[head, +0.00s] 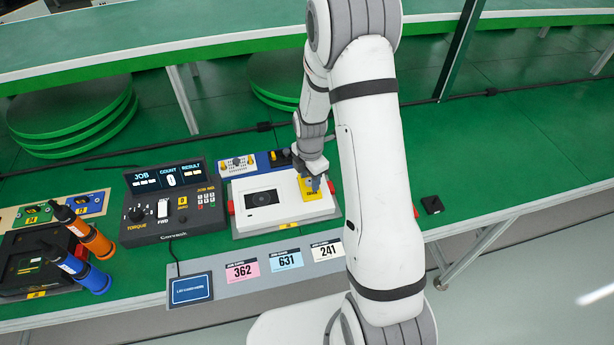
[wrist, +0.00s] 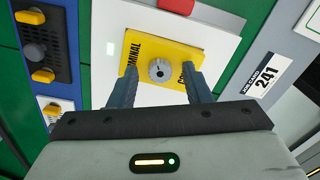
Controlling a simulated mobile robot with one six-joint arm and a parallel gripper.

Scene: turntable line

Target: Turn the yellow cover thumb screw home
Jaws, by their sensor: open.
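The yellow cover (wrist: 181,52) lies on the white unit (head: 286,207), and it also shows in the head view (head: 312,194). The grey knurled thumb screw (wrist: 160,70) sits at the middle of the cover, with a dark mark on its top. My gripper (wrist: 162,83) is open, with one finger to each side of the screw and gaps between. In the head view my gripper (head: 313,177) is over the cover and hides most of the screw. How far the screw is turned in cannot be told.
A black controller (head: 175,206) with a display stands left of the white unit. Orange (head: 97,243) and blue (head: 92,279) drivers are at the far left. Number cards (head: 285,261) lie in front. Yellow thumb screws (wrist: 42,76) sit in a blue holder behind. A red clamp (wrist: 178,5) borders the unit.

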